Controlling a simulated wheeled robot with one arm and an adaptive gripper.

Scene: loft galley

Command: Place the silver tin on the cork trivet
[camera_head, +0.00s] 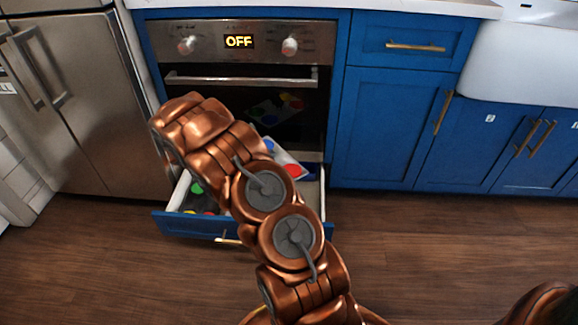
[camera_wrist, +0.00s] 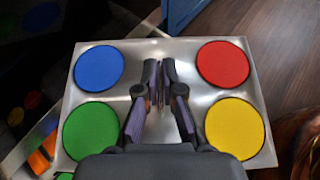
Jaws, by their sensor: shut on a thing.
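The silver tin is a flat, shiny square panel with blue, red, green and yellow discs near its corners. It fills the middle of the wrist view (camera_wrist: 185,48), and part of it shows beside my arm in the head view (camera_head: 284,158). My gripper (camera_wrist: 159,75) is shut on the tin near its middle, between the discs. In the head view my own arm hides the gripper and much of the tin. The tin appears to be over the open drawer; its height above it is unclear. No cork trivet is in view.
An open blue drawer (camera_head: 188,223) under the oven (camera_head: 240,95) holds more coloured discs (camera_head: 197,188), partly hidden. A steel fridge (camera_head: 75,110) stands left. Blue cabinets (camera_head: 385,130) and a white sink (camera_head: 525,65) are right.

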